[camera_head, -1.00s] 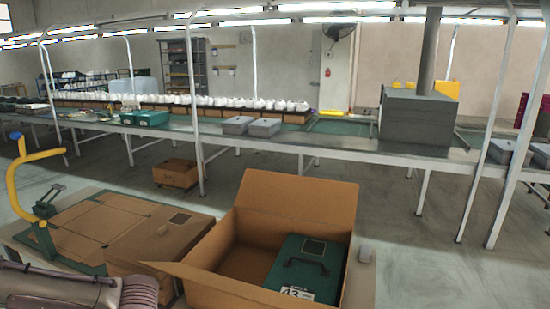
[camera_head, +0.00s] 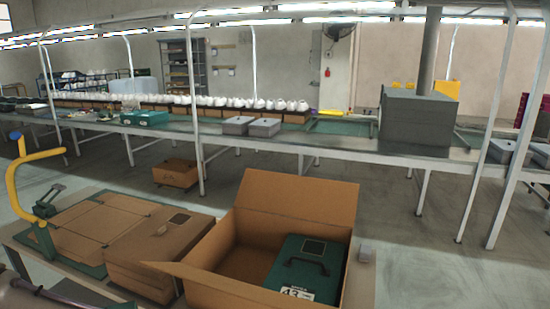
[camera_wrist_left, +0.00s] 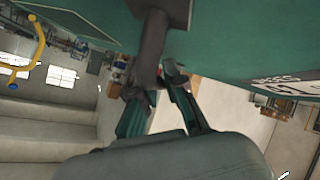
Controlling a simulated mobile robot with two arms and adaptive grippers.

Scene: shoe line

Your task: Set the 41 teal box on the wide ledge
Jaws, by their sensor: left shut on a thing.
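In the left wrist view my left gripper (camera_wrist_left: 160,95) is shut on the dark handle of a teal box (camera_wrist_left: 235,40), which fills the top of the picture. A white label (camera_wrist_left: 285,88) on that box is cut off at the right edge, and I cannot read its number surely. In the head view neither this gripper nor its held box shows. Another teal box (camera_head: 300,262), labelled 43, lies in the open cardboard carton (camera_head: 195,277). I cannot tell which surface is the wide ledge. My right gripper is not in view.
A closed brown box (camera_head: 155,255) and a yellow curved arm (camera_head: 20,185) on a green base stand left of the carton. Beyond a floor gap, a long conveyor line (camera_head: 340,143) carries teal boxes (camera_head: 145,118), grey boxes (camera_head: 250,126) and a large grey block (camera_head: 417,118).

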